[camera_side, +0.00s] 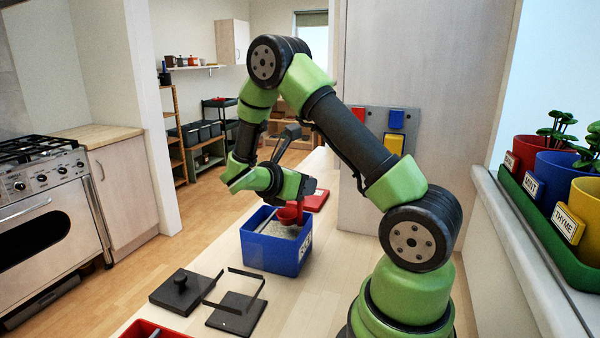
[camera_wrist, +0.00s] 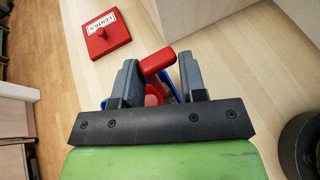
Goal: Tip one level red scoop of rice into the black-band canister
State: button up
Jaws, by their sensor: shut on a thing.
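My gripper (camera_wrist: 158,80) is shut on the upright handle of the red scoop (camera_wrist: 158,62). Pale rice (camera_side: 278,230) lies in the bin. The bowl's fill is hidden. The black-band canister (camera_side: 240,276) appears as a thin black square band above a dark base (camera_side: 237,313), with walls too clear to make out. A black knobbed lid (camera_side: 180,292) lies left of it.
A red lid (camera_side: 316,201), labelled LENTILS in the wrist view (camera_wrist: 107,35), lies behind the bin. A red container (camera_side: 150,331) is cut off at the bottom edge. A panel (camera_side: 385,130) with coloured blocks stands behind. Counter right of the canister is clear.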

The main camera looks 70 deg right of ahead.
aim_at(300, 204)
jog(key=shift+f, duration=2.5)
jog(key=shift+a, duration=2.15)
jog(key=shift+r, duration=0.15)
